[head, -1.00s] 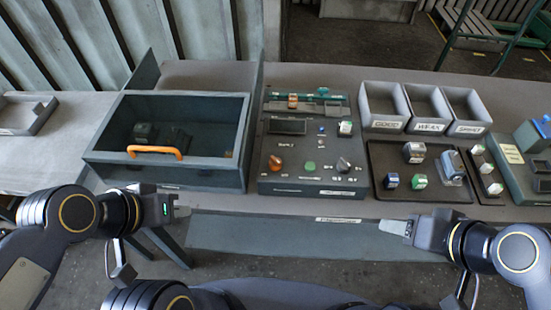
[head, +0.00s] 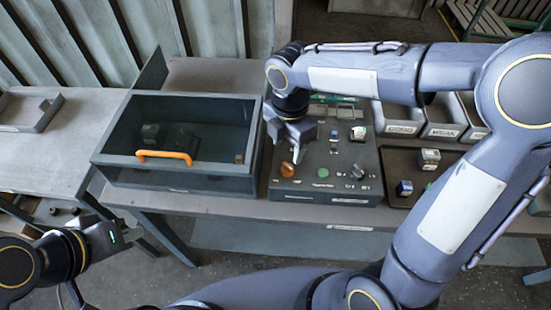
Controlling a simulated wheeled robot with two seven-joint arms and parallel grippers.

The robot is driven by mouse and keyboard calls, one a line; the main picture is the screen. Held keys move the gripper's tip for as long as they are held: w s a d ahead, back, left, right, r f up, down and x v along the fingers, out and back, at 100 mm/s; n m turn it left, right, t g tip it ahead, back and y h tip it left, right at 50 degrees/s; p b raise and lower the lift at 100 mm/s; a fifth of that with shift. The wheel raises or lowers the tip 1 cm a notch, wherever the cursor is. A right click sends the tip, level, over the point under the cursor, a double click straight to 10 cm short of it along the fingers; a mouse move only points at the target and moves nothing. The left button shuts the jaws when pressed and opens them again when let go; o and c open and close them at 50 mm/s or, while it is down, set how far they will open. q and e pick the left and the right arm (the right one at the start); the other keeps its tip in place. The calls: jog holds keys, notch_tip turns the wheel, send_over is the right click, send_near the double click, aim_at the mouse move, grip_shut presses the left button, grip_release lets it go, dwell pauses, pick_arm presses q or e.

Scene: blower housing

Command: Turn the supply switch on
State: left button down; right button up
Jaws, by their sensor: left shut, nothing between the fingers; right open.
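The control panel (head: 340,165) stands on the bench. It carries an orange knob (head: 288,169), a green button (head: 323,173), a dark knob with a pale edge (head: 357,172) and small switches (head: 334,135). Its lettering is too small to read, so I cannot tell which control is the supply switch. My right gripper (head: 287,146) is open and points down over the panel's left part, just behind the orange knob. It hides the dark display; contact with the panel cannot be told. My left gripper (head: 117,233) is shut and empty, low in front of the bench.
A dark glass-topped box (head: 245,178) with an orange handle (head: 164,155) stands left of the panel. Labelled grey bins (head: 403,128) and a dark tray (head: 397,162) with small parts are to the right, partly hidden by my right arm. A grey tray (head: 30,112) lies far left.

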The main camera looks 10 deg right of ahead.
aim_at(287, 165)
notch_tip(287, 165, down, 7)
jog(key=shift+d+f, duration=0.1)
jog(key=shift+f, duration=0.1)
dwell(0.3)
jog(key=c, duration=1)
